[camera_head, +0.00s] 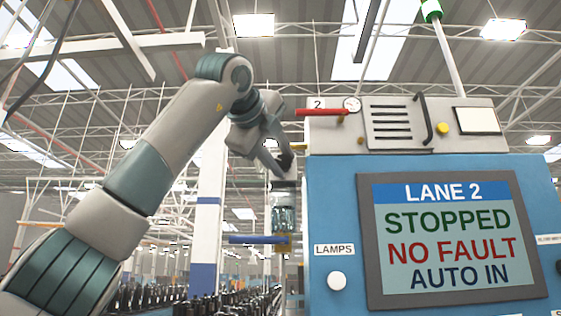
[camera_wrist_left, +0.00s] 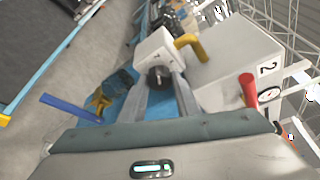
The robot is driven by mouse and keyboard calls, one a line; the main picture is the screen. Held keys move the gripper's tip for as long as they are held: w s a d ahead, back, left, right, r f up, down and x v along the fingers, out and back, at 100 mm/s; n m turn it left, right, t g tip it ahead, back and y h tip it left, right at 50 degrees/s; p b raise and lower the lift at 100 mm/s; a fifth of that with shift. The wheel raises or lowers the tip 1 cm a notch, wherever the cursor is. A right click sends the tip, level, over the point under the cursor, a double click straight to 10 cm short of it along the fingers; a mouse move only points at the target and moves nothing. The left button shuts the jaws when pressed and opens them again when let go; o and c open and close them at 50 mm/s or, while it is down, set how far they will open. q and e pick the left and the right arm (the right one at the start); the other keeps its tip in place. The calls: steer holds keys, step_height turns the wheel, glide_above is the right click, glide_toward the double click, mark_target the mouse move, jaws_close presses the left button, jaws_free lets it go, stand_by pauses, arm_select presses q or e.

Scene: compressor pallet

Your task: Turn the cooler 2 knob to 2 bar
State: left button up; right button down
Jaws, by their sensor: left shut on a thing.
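The dark cooler 2 knob (camera_wrist_left: 160,77) shows in the left wrist view below a pale block (camera_wrist_left: 155,48). My left gripper (camera_wrist_left: 162,88) has one finger on each side of the knob and is shut on it. In the head view my left gripper (camera_head: 284,166) is at the left side of the blue cabinet, above a clear bowl (camera_head: 283,214), and mostly hides the knob. A round gauge (camera_head: 352,104) is beside a "2" label (camera_head: 317,103); it also shows in the wrist view (camera_wrist_left: 268,94). Its reading is too small to tell. My right gripper is not in view.
A red lever (camera_head: 320,112) sticks out left near the gauge. A blue handle (camera_head: 258,239) is below the gripper. A yellow handle (camera_wrist_left: 190,44) is close to the pale block. The screen (camera_head: 447,236) reads LANE 2, STOPPED, NO FAULT, AUTO IN.

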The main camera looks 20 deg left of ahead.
arm_select(q)
steer(key=o, duration=1)
steer(key=shift+s, duration=0.5)
steer(key=b+v, duration=0.4)
steer(key=v, duration=1.2)
steer(key=shift+s+r, duration=0.1)
steer(key=shift+s, duration=0.1)
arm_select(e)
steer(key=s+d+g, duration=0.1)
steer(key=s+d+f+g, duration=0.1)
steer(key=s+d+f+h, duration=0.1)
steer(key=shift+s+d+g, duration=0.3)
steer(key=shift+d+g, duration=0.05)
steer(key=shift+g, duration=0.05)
